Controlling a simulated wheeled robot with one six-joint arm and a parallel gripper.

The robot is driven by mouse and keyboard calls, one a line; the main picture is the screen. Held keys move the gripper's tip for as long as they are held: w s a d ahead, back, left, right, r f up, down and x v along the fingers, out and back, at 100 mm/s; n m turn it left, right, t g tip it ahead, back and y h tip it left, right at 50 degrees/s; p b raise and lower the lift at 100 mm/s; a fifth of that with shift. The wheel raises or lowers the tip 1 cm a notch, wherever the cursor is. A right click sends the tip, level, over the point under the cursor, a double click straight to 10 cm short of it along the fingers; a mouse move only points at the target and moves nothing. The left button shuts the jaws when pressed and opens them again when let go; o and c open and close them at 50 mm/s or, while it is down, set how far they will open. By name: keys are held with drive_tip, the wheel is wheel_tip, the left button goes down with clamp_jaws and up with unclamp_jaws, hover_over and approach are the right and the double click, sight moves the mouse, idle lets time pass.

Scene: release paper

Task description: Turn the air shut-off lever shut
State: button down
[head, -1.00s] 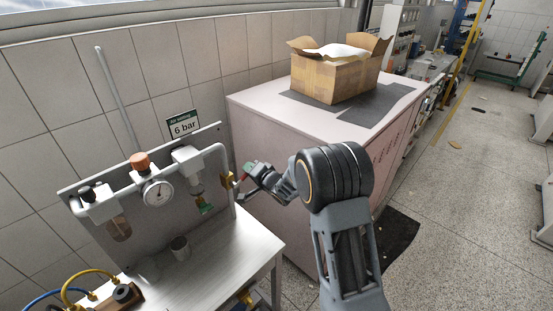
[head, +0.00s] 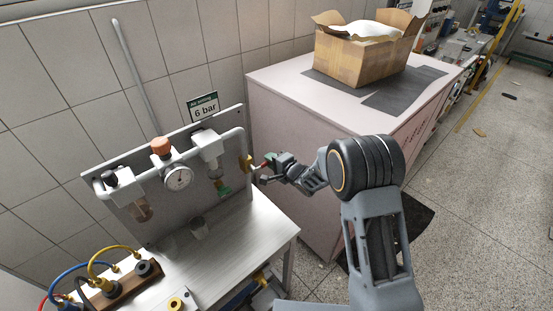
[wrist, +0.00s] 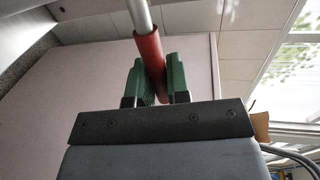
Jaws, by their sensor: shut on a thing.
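The air shut-off lever has a red sleeve (wrist: 151,58) on a metal rod (wrist: 140,14) in the wrist view. My gripper (wrist: 155,75) has its green-padded fingers closed on either side of the red sleeve. In the head view my gripper (head: 270,160) is at the right end of the air panel, beside the brass valve (head: 247,165). A small bit of red shows between the valve and the fingers. The rest of the lever is hidden by the gripper.
The grey panel (head: 98,166) carries a pressure gauge (head: 177,177), filter bowls and a "6 bar" sign (head: 204,107) above. A bench (head: 235,233) with hose fittings stands below. A pinkish cabinet (head: 290,122) with a cardboard box (head: 350,61) stands close behind my arm.

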drive_tip(key=shift+s+f, duration=0.1)
drive_tip(key=shift+f, duration=0.1)
drive_tip(key=c, duration=1.3)
unclamp_jaws()
drive_tip(key=shift+c, duration=0.2)
drive_tip(key=shift+o, duration=1.2)
drive_tip(key=shift+r, duration=0.1)
drive_tip(key=b+v, duration=0.1)
drive_tip(key=v, duration=1.2)
drive_tip(key=shift+s+d+b, duration=0.2)
drive_tip(key=shift+d+b, duration=0.15)
drive_tip(key=shift+b, duration=0.05)
drive_tip(key=shift+r, duration=0.15)
